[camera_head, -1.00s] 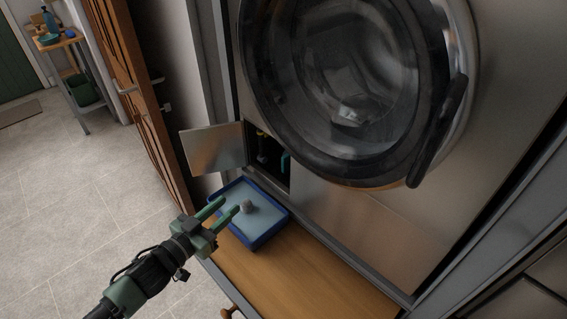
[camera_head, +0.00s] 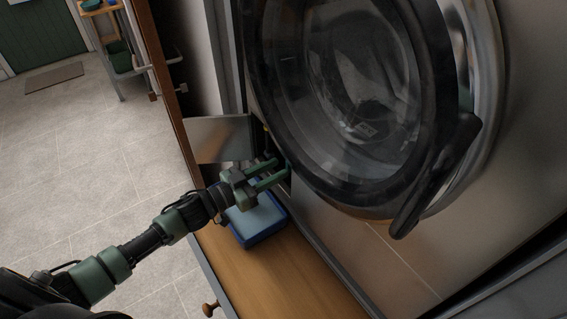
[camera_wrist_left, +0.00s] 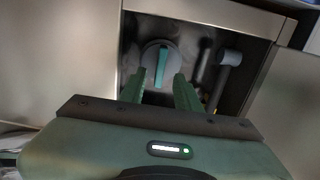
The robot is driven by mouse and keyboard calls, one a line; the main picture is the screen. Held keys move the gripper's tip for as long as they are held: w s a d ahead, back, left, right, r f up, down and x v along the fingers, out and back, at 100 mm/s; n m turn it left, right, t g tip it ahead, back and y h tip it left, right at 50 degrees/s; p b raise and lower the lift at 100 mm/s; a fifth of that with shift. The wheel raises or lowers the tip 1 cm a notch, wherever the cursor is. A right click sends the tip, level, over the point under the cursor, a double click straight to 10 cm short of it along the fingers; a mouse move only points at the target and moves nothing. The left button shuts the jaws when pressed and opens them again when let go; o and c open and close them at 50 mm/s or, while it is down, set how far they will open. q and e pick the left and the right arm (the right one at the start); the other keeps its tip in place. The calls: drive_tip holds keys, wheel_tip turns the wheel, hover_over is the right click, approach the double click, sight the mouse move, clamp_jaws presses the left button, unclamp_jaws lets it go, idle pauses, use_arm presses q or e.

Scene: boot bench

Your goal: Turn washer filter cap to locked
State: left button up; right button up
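The washer filter cap (camera_wrist_left: 152,56) is a round grey disc with a teal grip bar, inside the recess low on the washer's front. In the left wrist view the bar stands nearly upright, leaning slightly right. My left gripper (camera_head: 281,167) reaches to the recess in the head view. Its green fingers are apart and empty. In the left wrist view the fingertips (camera_wrist_left: 160,79) are just below the cap, one towards each side of the bar; I cannot tell whether they touch it. The cap is hidden in the head view. My right gripper is not in view.
The metal flap (camera_head: 222,139) stands open left of the recess. A blue-rimmed tray (camera_head: 260,238) lies below on the wooden bench (camera_head: 275,277). A grey hose end (camera_wrist_left: 229,58) is right of the cap. The large round washer door (camera_head: 290,150) overhangs the recess.

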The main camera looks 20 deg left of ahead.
use_arm(q)
drive_tip(key=shift+x, duration=1.25)
drive_tip(key=shift+w+d, duration=0.2)
clamp_jaws()
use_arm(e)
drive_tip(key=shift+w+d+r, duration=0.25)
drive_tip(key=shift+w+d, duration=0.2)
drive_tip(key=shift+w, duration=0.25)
